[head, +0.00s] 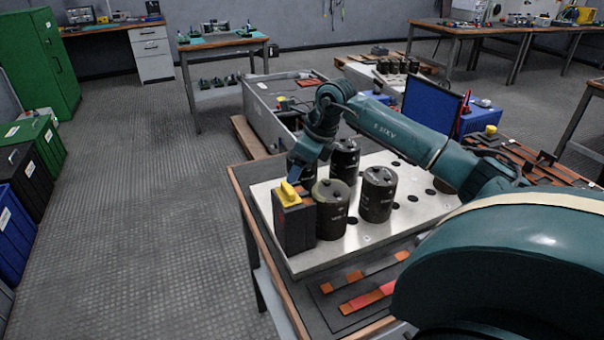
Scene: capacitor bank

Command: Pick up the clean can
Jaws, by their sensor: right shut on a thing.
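Several dark cans stand upright on a pale metal plate (300,262): a front one (331,212) with an olive rim, one to its right (378,196), and one behind (345,162). I cannot tell from here which can is clean. My right gripper (293,176) reaches down from the right over the plate's left part. It is shut at the top of a yellow handle (288,194), which stands at the top of a dark box (294,226) beside the front can. The fingertips are small and partly hidden. My left gripper is out of view.
The plate has empty dark holes to the right of the cans. Orange and red strips (368,297) lie at the table's front. A grey open cabinet (270,105) stands behind, and a blue panel (432,105) at the back right.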

